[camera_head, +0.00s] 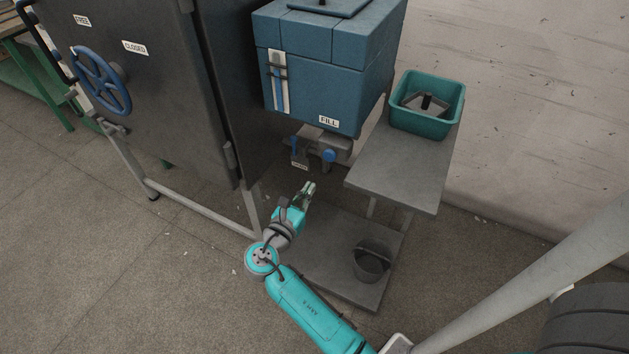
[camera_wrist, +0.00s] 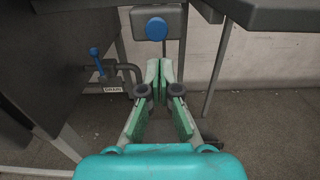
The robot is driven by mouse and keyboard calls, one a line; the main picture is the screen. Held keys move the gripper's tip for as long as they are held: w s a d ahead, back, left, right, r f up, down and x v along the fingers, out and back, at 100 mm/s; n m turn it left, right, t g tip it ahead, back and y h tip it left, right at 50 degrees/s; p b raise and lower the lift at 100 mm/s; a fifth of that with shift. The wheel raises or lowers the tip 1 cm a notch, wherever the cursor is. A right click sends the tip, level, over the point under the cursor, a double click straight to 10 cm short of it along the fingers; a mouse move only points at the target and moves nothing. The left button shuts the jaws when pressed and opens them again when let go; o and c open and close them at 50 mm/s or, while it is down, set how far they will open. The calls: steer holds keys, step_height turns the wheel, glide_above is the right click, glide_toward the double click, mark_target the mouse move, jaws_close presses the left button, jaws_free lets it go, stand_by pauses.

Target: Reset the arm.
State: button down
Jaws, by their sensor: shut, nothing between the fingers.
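My arm reaches up from the bottom of the head view, and my gripper (camera_head: 309,187) is at its end, in front of the blue tank's underside. In the wrist view my gripper (camera_wrist: 159,68) points away from the camera, with its green fingertips together. It holds nothing. It is apart from the blue knob (camera_head: 328,156) and the valve under the tank. The same knob shows in the wrist view (camera_wrist: 156,29) just beyond and above the fingertips.
A blue tank (camera_head: 318,88) marked FILL stands beside a dark cabinet (camera_head: 165,100) with a blue handwheel (camera_head: 101,82). At right, a grey table (camera_head: 399,170) bears a teal bin (camera_head: 426,121). A dark bucket (camera_head: 372,262) stands on the low shelf. Floor at left is clear.

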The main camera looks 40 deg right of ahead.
steer(key=shift+s+a, duration=0.15)
steer(key=shift+a, duration=0.25)
stand_by(0.3)
steer(key=s+a+f+m+t+y, duration=0.2)
steer(key=s+a+f+m+y, duration=0.15)
steer(key=s+f+y, duration=0.4)
steer(key=s+a+f+m+t+y, duration=0.25)
steer(key=s+a+f+y, duration=0.2)
steer(key=s+f, duration=0.45)
steer(key=s+a+r+m+t+y, duration=0.2)
steer(key=s+a+r+m, duration=0.2)
steer(key=s+r+m, duration=0.4)
steer(key=s+a+r+m+t+y, duration=0.2)
steer(key=s+a+r+m+y, duration=0.1)
steer(key=s+r+m, duration=0.5)
steer(key=s+a+r, duration=0.1)
steer(key=s+r, duration=0.2)
steer(key=s, duration=0.1)
steer(key=shift+s+a, duration=0.2)
steer(key=shift+a, duration=0.1)
stand_by(0.3)
